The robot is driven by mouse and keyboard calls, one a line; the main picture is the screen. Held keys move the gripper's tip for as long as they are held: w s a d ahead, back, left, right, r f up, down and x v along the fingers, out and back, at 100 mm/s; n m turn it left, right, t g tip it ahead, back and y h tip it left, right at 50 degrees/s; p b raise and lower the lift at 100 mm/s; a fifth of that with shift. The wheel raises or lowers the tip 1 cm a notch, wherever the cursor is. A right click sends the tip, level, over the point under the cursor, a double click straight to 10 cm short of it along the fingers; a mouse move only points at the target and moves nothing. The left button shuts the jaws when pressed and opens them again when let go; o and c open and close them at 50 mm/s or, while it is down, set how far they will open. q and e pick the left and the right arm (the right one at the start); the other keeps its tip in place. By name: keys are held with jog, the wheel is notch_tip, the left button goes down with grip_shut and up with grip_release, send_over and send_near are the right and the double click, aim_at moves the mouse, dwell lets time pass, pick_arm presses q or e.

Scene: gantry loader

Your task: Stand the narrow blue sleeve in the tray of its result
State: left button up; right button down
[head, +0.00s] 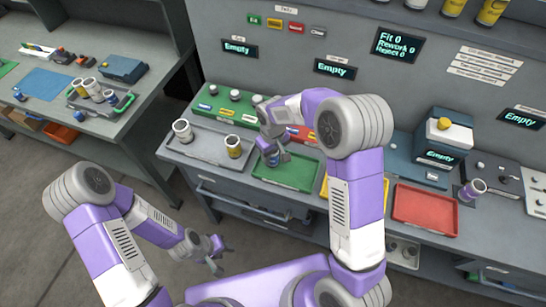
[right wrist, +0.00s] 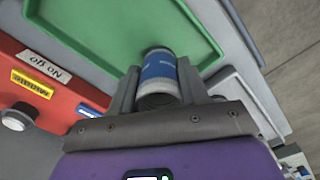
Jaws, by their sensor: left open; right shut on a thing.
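My right gripper (head: 274,157) is shut on the narrow blue sleeve (right wrist: 159,68), a pale cylinder with a blue band. In the head view the sleeve is mostly hidden by the fingers. It is at the left back part of the green tray (head: 290,178). In the right wrist view the sleeve lies between the fingers, with the green tray (right wrist: 112,42) beyond it. I cannot tell whether the sleeve touches the tray. My left gripper (head: 217,259) is open and empty, in front of the bench and away from the sleeve.
A yellow tray (head: 325,188), mostly behind my right arm, and a red tray (head: 425,210) lie to the right. The scoreboard (head: 397,46) reads zeros.

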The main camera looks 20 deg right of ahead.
jog(key=shift+w+f, duration=0.1)
jog(key=shift+f, duration=0.55)
jog(key=shift+f, duration=0.15)
jog(key=c, duration=0.6)
grip_release()
jog(key=shift+o, duration=0.2)
jog(key=shift+r, duration=0.25)
notch_tip(320, 180, up, 12)
jog(key=p, duration=0.1)
jog(key=shift+p, duration=0.35)
